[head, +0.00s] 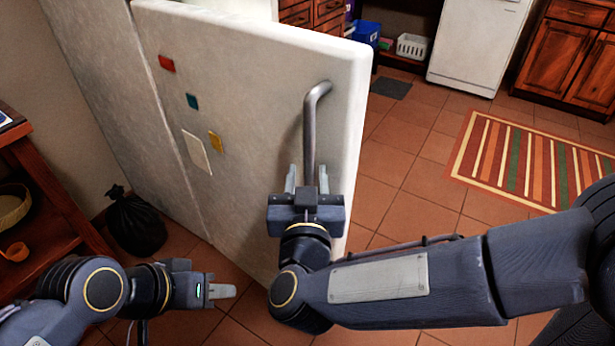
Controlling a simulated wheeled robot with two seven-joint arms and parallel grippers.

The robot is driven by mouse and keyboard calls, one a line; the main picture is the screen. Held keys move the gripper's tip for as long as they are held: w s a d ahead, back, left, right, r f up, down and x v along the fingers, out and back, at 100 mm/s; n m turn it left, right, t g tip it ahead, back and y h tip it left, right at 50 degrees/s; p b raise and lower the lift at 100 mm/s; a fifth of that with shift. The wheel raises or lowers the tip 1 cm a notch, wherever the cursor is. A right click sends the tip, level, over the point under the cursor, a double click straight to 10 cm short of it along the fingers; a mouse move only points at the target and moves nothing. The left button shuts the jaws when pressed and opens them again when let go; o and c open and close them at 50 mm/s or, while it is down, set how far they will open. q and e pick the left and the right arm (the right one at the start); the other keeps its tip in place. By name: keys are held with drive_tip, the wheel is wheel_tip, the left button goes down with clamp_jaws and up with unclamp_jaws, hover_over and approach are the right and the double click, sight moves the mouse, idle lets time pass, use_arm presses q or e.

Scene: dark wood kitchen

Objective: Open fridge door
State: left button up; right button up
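The white fridge door (255,110) stands in front of me, with its free right edge and top edge showing. A grey vertical bar handle (311,125) is near its right edge. My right gripper (308,178) is at the lower part of the handle. Its two fingers point up along either side of the bar, with a visible gap at the left finger. The handle's lower end is hidden behind the gripper. My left gripper (222,291) is low, left of the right arm, away from the handle. Its fingers are seen side-on and overlap.
Coloured magnets and a paper note (197,151) are on the door. A black bag (136,222) and a wooden shelf (50,200) stand at left. Tiled floor (405,165) is clear to the right, up to a striped rug (535,165).

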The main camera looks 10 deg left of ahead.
drive_tip(key=s+d+p, duration=0.1)
drive_tip(key=s, duration=0.6)
drive_tip(key=shift+s+d, duration=0.15)
drive_tip(key=shift+s, duration=0.2)
